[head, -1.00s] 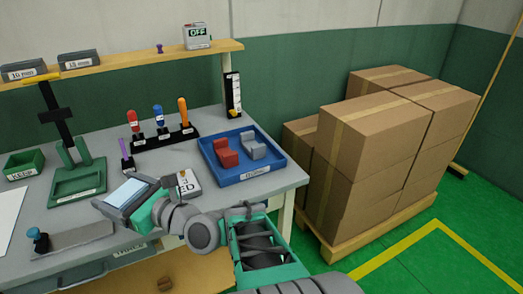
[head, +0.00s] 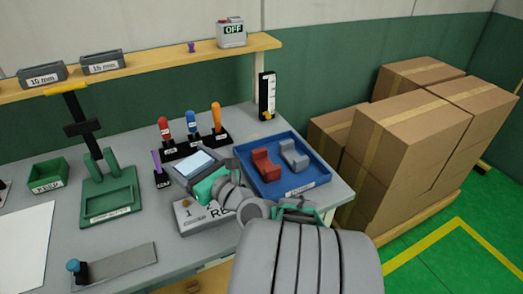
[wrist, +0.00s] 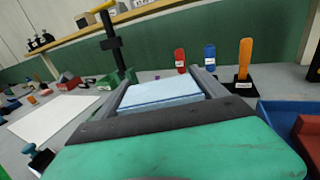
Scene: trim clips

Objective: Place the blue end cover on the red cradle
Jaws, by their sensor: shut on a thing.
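My gripper (head: 197,160) is shut on a light blue, flat-topped piece, which I take as the blue end cover (head: 202,162). It is held above the bench, left of the blue tray (head: 290,192). In the wrist view the end cover (wrist: 160,92) lies between the two grey fingers of my gripper (wrist: 165,86); its underside is hidden. The red cradle (head: 264,167), a stepped block, sits in the tray beside a similar grey cradle (head: 295,155). In the wrist view only part of the red cradle (wrist: 309,132) shows at the right edge.
A rack with red, blue and orange-handled tools (head: 217,118) stands behind my gripper. A white labelled box (head: 190,218) lies below it. A green stand (head: 108,200) is left, a black-and-white gauge (head: 266,95) behind the tray. Cartons (head: 405,130) stand right of the bench.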

